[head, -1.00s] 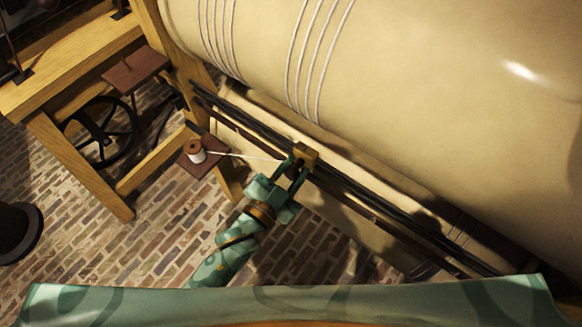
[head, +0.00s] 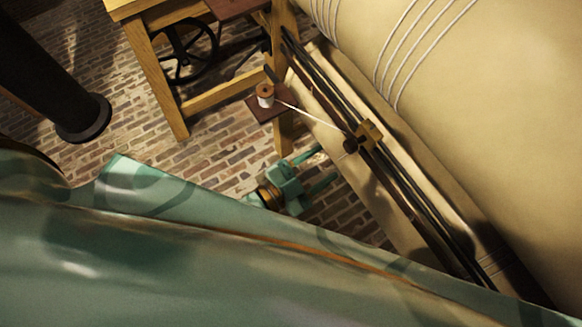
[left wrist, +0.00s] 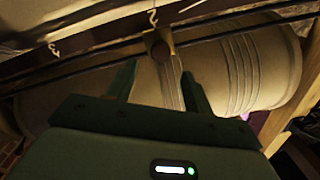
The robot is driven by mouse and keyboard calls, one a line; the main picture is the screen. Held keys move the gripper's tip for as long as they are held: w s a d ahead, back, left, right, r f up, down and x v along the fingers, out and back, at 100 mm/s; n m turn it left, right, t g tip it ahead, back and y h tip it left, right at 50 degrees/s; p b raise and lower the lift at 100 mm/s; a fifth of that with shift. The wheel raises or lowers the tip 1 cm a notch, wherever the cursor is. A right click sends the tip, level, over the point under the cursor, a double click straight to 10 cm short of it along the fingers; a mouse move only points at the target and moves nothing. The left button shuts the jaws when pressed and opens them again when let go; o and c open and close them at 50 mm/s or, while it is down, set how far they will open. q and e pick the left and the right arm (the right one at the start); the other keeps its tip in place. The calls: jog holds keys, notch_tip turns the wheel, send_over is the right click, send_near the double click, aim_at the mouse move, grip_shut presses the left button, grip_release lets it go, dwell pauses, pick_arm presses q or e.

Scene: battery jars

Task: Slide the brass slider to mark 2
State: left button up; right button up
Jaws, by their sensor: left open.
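The brass slider (head: 369,134) sits on the dark rails (head: 420,205) in front of the big cream drum, with a pale thread running to it. In the left wrist view the slider (left wrist: 159,44) is directly below the numeral 2 (left wrist: 152,17), about in line with it; a numeral 3 (left wrist: 54,48) is farther left. My left gripper (head: 329,166) is open and empty, drawn back from the slider. Its two fingers (left wrist: 158,80) show apart in the left wrist view, pointing at the slider without touching it. My right gripper is not in view.
The thread's spool (head: 265,94) stands on a small brown shelf (head: 270,112) by the wooden frame (head: 170,95). The cream drum (head: 480,110) fills the right side. A dark column (head: 70,100) stands at the left. Brick floor lies below.

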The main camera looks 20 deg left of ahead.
pick_arm(q)
jog(key=v, duration=0.7)
dwell(0.3)
jog(key=s+a+f+n+g+y, duration=0.2)
jog(key=s+a+f+g+y, duration=0.15)
jog(key=f, duration=0.65)
jog(key=s+a+f+n+g+y, duration=0.2)
jog(key=s+a+f, duration=0.2)
jog(key=f, duration=0.7)
jog(key=s+a+f+n+g+y, duration=0.2)
jog(key=s+a+f+g, duration=0.2)
jog(key=s+f, duration=0.3)
jog(key=s+a+f+n+g+y, duration=0.2)
jog(key=s+a+f+g, duration=0.3)
jog(key=s, duration=0.7)
notch_tip(320, 180, down, 3)
jog(key=shift+s+a+r+n+y, duration=0.1)
jog(key=shift+s+a+n+y, duration=0.15)
jog(key=shift+n+y, duration=0.2)
